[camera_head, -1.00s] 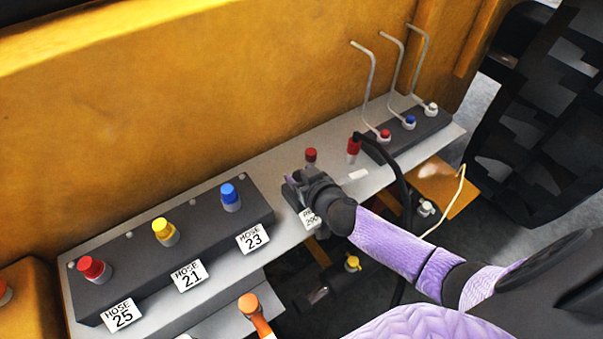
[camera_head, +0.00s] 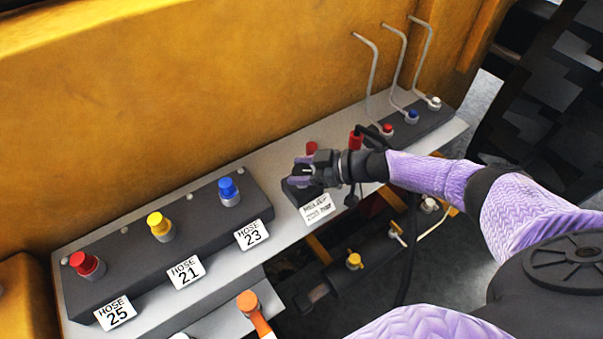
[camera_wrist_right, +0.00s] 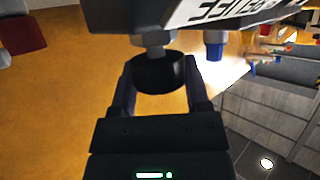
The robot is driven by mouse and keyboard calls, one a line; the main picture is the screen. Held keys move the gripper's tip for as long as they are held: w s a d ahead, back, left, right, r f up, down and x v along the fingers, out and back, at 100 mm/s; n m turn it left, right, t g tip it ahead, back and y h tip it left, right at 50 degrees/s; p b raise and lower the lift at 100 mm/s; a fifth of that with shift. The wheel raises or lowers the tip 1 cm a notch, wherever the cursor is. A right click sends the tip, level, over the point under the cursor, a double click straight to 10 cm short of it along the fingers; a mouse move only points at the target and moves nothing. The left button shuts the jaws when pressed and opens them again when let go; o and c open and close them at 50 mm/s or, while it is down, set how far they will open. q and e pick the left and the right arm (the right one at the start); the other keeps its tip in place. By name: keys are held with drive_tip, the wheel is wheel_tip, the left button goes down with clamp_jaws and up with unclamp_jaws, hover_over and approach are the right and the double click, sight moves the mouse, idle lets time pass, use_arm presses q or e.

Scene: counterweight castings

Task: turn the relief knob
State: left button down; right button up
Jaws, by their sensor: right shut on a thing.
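The relief knob (camera_wrist_right: 158,74) is a dark round knob on a grey stem in the right wrist view. It sits between the two fingers of my right gripper (camera_wrist_right: 160,88), which is shut on it. In the head view my right gripper (camera_head: 303,175) is at the small dark box with a white label (camera_head: 317,207), in the middle of the grey shelf. The gripper hides much of the knob there, and the label's print is too small to read fully. My left gripper is not in view.
A dark block on the left carries red (camera_head: 87,265), yellow (camera_head: 160,227) and blue (camera_head: 229,191) hose caps. A red fitting (camera_head: 356,137) and a block with bent metal pipes (camera_head: 415,125) stand to the right. An orange-topped handle (camera_head: 250,305) is below the shelf.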

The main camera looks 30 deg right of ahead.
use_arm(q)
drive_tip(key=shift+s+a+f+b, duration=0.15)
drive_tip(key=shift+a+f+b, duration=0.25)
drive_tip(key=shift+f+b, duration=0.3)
use_arm(e)
drive_tip(key=shift+n+g+y, duration=0.5)
drive_tip(key=shift+n+g, duration=0.2)
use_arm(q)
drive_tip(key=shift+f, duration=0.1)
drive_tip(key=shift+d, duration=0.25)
use_arm(e)
drive_tip(key=o, duration=1.3)
use_arm(q)
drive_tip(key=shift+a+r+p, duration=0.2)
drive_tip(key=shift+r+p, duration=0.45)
drive_tip(key=shift+p, duration=0.05)
use_arm(e)
drive_tip(key=v, duration=1)
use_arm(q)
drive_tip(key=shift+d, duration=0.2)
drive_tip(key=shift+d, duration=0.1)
